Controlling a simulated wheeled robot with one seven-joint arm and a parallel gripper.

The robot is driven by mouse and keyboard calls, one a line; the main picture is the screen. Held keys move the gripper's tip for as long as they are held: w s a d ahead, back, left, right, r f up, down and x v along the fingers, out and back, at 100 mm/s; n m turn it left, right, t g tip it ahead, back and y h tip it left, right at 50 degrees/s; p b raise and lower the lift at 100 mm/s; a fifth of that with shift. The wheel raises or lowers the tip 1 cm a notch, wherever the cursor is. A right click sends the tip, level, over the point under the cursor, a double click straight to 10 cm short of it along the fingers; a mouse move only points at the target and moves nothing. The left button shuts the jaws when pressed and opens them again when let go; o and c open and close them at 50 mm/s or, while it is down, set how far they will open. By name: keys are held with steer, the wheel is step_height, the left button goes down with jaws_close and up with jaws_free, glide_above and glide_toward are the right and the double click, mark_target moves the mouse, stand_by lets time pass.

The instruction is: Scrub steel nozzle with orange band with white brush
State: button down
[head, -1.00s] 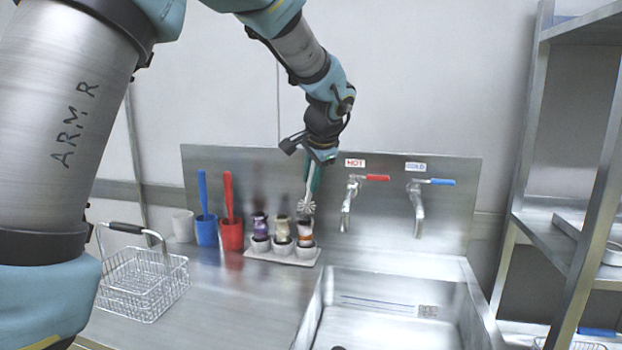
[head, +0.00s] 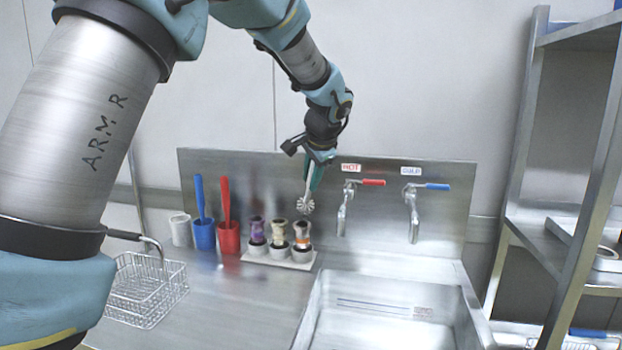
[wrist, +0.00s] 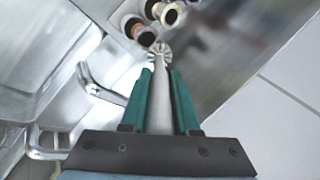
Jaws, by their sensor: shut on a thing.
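My gripper (head: 316,172) is shut on the handle of the white brush (head: 306,206), which hangs bristles-down. The steel nozzle with orange band (head: 302,232) stands upright at the right end of a row of nozzles, just below the brush head. In the wrist view the brush (wrist: 161,95) runs between the green fingers (wrist: 160,85), and its round bristle head is close beside the open end of the orange-banded nozzle (wrist: 135,27). I cannot tell whether they touch.
A purple-banded nozzle (head: 257,230) and a cream-banded nozzle (head: 279,231) share the white holder (head: 291,264). Blue (head: 204,236) and red (head: 229,238) cups with handles stand left. Hot (head: 345,208) and cold (head: 413,214) taps and the sink (head: 385,325) are right; a wire basket (head: 150,290) is left.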

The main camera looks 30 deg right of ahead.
step_height(320, 180, up, 8)
steer(key=p, duration=0.5)
steer(key=shift+r, duration=0.1)
steer(key=shift+w, duration=0.1)
